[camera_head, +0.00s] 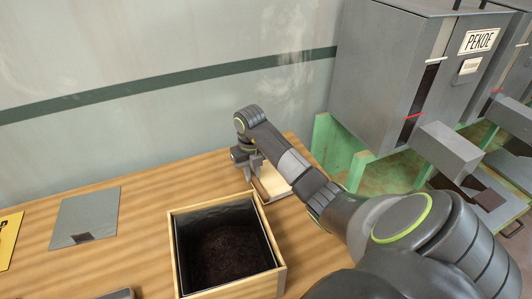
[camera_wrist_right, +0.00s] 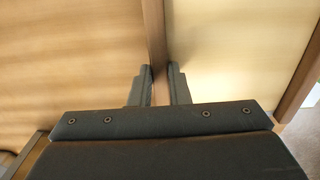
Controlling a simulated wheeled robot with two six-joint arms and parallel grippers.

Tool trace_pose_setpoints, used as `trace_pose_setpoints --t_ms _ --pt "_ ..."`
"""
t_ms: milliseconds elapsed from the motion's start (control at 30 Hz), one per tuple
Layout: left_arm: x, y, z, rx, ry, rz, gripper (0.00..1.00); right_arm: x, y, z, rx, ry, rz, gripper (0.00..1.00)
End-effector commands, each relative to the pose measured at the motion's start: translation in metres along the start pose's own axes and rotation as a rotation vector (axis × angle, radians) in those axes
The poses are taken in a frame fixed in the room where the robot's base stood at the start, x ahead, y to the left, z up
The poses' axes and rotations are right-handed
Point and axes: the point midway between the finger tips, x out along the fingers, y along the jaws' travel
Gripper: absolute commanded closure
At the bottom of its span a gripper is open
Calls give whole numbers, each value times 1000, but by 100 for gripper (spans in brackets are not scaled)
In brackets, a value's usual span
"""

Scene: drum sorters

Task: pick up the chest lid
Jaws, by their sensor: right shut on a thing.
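The chest lid (camera_head: 276,181) is a pale flat wooden panel with a brown edge strip, on the table behind the open chest. My arm partly covers it. My right gripper (camera_head: 256,174) is at the lid's left edge. In the right wrist view, my right gripper (camera_wrist_right: 160,80) has its fingers on either side of the brown strip of the lid (camera_wrist_right: 215,45) and is shut on it. I cannot tell whether the lid is clear of the table. The wooden chest (camera_head: 176,250) stands open, with dark loose tea inside. My left gripper is out of view.
A grey sheet (camera_head: 85,215) with a dark patch and a yellow card (camera_head: 9,238) lie on the table at left. Grey sorter machines, one labelled PEKOE (camera_head: 390,65), stand at right over a green frame (camera_head: 335,145). A wall is behind the table.

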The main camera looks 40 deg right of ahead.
Motion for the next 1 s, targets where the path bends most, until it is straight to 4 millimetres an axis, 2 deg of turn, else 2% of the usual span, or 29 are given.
trace_pose_setpoints --t_ms 267,500,700,833,1000 --pt "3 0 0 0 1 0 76 -23 0 1 -1 -6 0 100" --pt "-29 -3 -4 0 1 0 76 -64 0 0 0 -2 -1 100" --pt "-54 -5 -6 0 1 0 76 -89 0 0 0 -2 -1 100" --pt "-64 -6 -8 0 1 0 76 -98 0 0 0 -1 -1 100" --pt "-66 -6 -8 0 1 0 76 -101 0 0 0 -1 -1 100"
